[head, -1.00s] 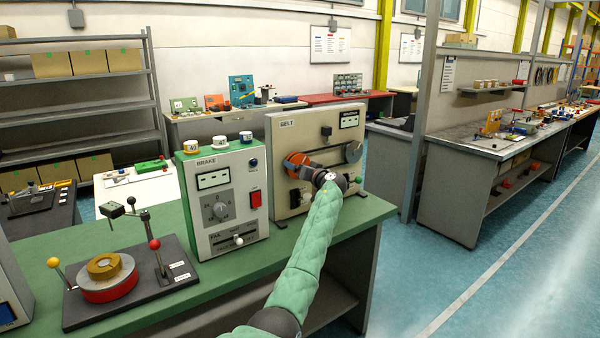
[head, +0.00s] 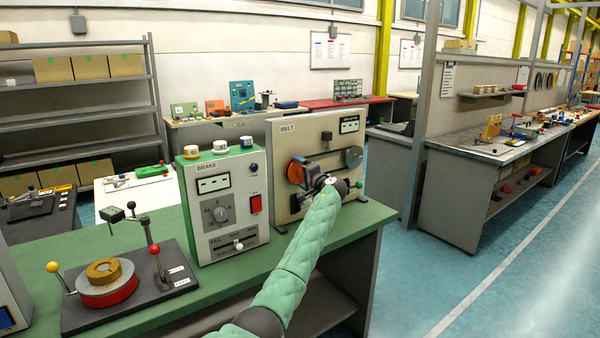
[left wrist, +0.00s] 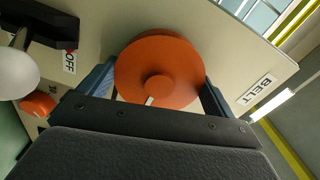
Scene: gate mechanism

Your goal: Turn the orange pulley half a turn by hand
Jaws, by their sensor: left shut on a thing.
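The orange pulley (head: 297,169) is on the front of the cream BELT panel (head: 285,146), on its left side, with a dark belt running to a grey pulley (head: 353,156) at the right. My left gripper (head: 310,172) is at the orange pulley and partly covers it in the head view. In the left wrist view the orange pulley (left wrist: 160,68) sits between the two blue-grey fingers, one on each side of its rim, and the gripper is shut on it. A small white mark shows beside its hub. My right gripper is not in view.
The BRAKE box (head: 222,203) stands left of the BELT panel on the green bench (head: 190,262). A black base with a red and brass disc (head: 106,280) is at the front left. In the wrist view a white knob (left wrist: 15,75) and an orange knob (left wrist: 38,103) are close by.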

